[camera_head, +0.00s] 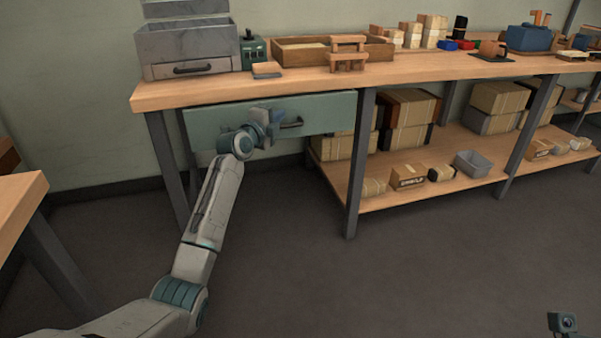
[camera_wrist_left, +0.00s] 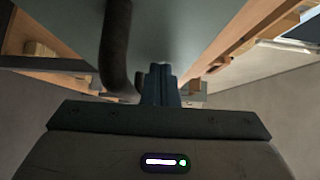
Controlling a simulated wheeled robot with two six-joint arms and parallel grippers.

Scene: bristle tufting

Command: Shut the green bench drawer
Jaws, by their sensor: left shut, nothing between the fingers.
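The green bench drawer (camera_head: 335,108) is under the left end of the workbench. Its front lies close below the bench top's edge, and I cannot tell whether a small gap is left. Its dark bar handle (camera_head: 291,124) is on the front, just right of my left gripper (camera_head: 270,122). My left gripper is shut and empty, at the drawer front. In the left wrist view the shut fingers (camera_wrist_left: 160,84) point at the green front (camera_wrist_left: 185,35), with the handle (camera_wrist_left: 115,45) beside them on the left. Whether the fingertips touch the front is unclear.
The wooden bench top (camera_head: 420,70) holds a grey drawer cabinet (camera_head: 188,48), a wooden tray (camera_head: 300,50) and small boxes. A lower shelf (camera_head: 375,200) holds cartons and a grey bin (camera_head: 480,163). Another table (camera_head: 20,200) stands at left. The floor in front is clear.

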